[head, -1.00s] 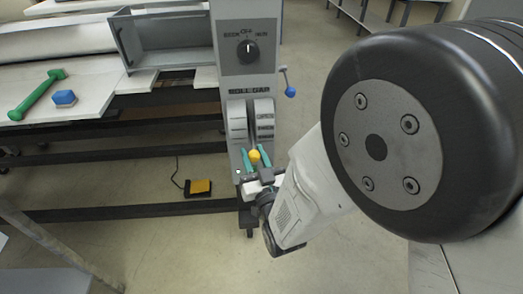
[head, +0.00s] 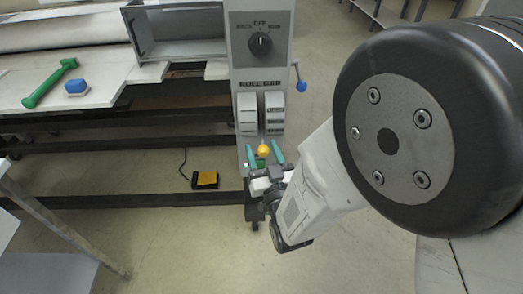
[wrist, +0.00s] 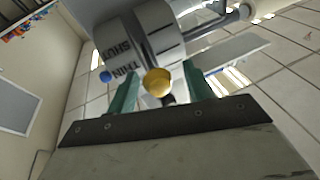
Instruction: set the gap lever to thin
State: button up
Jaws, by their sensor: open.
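The gap lever ends in a yellow ball knob (head: 263,150), below the roll gap panel (head: 261,108) on the grey machine column. In the wrist view the knob (wrist: 157,82) sits between the two green fingers, near the labels THIN and SHUT (wrist: 124,62). My gripper (head: 264,155) is open, with one finger on each side of the knob. I cannot tell whether either finger touches it. The lever's shaft is mostly hidden behind the knob.
A rotary knob (head: 259,43) sits above the panel and a blue-ended crank (head: 299,87) at its right. A yellow foot pedal (head: 205,180) is on the floor. A green tool (head: 50,84) and a blue block (head: 76,87) lie on the left bench.

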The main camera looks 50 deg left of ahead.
jog(key=v, duration=0.7)
jog(key=shift+d, duration=0.1)
